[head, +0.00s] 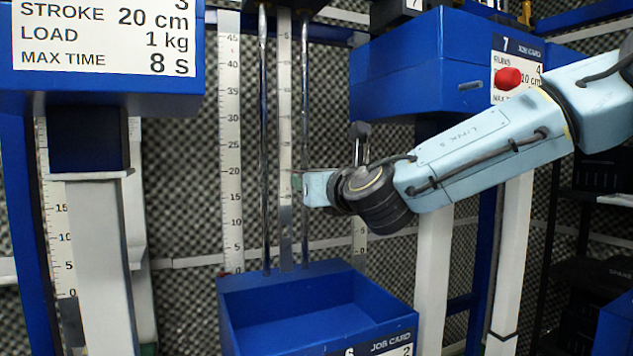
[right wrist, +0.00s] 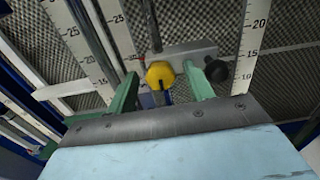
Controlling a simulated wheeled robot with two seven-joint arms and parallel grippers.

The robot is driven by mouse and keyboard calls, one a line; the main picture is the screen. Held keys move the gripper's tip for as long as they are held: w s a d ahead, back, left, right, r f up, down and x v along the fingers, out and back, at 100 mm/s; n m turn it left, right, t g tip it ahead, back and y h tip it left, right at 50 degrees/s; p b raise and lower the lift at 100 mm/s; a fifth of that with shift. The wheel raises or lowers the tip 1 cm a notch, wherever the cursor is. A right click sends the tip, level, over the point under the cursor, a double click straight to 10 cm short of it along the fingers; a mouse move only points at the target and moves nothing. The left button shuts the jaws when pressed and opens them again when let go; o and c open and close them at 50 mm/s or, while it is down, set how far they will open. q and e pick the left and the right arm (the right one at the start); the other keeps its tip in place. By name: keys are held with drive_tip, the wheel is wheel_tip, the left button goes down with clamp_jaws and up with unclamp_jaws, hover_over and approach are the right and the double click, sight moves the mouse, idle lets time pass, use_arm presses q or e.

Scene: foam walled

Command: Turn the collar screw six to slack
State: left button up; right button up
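My right gripper (right wrist: 163,82) points at a yellow hexagonal screw head (right wrist: 160,74) in the right wrist view. Its two green fingers are apart, one on each side of the screw head, with gaps visible. The screw head sits by a grey metal bar (right wrist: 185,50), which also carries a black knob (right wrist: 217,71) at its right end. In the head view my right gripper (head: 297,184) reaches in from the right beside the upright rods (head: 265,140); its fingers are mostly hidden there and the yellow screw is not visible. My left gripper is in neither view.
An open blue box (head: 300,325) with a cut-off job card stands below the rods. White scales (head: 230,140) run upright beside them. Blue housings hang at upper left (head: 105,90) and upper right (head: 420,85), the latter close above my right arm.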

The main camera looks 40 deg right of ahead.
drive_tip(key=b+v, duration=0.4)
drive_tip(key=v, duration=0.9)
drive_tip(key=shift+s+b, duration=0.2)
drive_tip(key=shift+b, duration=0.2)
idle(0.4)
